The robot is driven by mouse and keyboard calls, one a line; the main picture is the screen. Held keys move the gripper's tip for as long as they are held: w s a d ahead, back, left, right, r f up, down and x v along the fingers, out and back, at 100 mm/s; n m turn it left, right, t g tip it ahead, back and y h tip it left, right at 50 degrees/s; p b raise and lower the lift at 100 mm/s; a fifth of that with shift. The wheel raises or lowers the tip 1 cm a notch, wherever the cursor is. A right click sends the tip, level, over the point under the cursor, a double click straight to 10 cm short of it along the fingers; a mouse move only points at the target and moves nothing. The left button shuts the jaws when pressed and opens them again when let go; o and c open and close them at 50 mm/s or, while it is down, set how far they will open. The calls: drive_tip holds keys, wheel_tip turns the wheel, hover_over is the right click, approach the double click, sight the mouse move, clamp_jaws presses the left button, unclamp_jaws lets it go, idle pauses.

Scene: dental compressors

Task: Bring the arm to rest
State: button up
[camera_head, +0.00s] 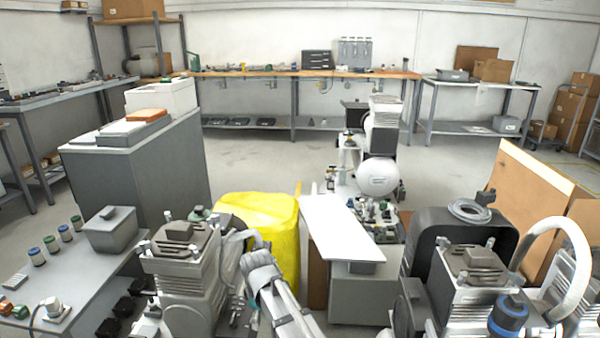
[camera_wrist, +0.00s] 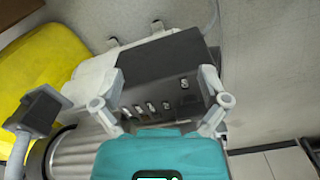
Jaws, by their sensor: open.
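My gripper (camera_wrist: 163,78) shows in the wrist view with its two fingers spread wide apart and nothing held between them. Beyond the fingers is a dark grey box-like unit (camera_wrist: 168,70) with a row of several small fittings; whether the fingers touch it I cannot tell. In the head view, my arm (camera_head: 277,295) reaches up from the bottom centre, between two compressors. My gripper cannot be made out clearly there.
A compressor (camera_head: 185,255) stands close left of my arm, and another (camera_head: 475,275) stands to the right. A yellow cover (camera_head: 265,225) and a white panel (camera_head: 340,232) are just beyond. Open floor (camera_head: 260,155) lies farther back, before the workbench (camera_head: 300,74).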

drive_tip(key=s+d+m, duration=0.3)
drive_tip(key=d+m, duration=0.4)
drive_tip(key=d, duration=0.7)
drive_tip(key=s+d+m, duration=0.4)
drive_tip(key=d+m, duration=0.3)
drive_tip(key=d, duration=0.7)
wheel_tip(320, 180, up, 38)
drive_tip(key=p, duration=3.8)
drive_tip(key=shift+w, duration=0.15)
drive_tip(key=shift+a, duration=0.1)
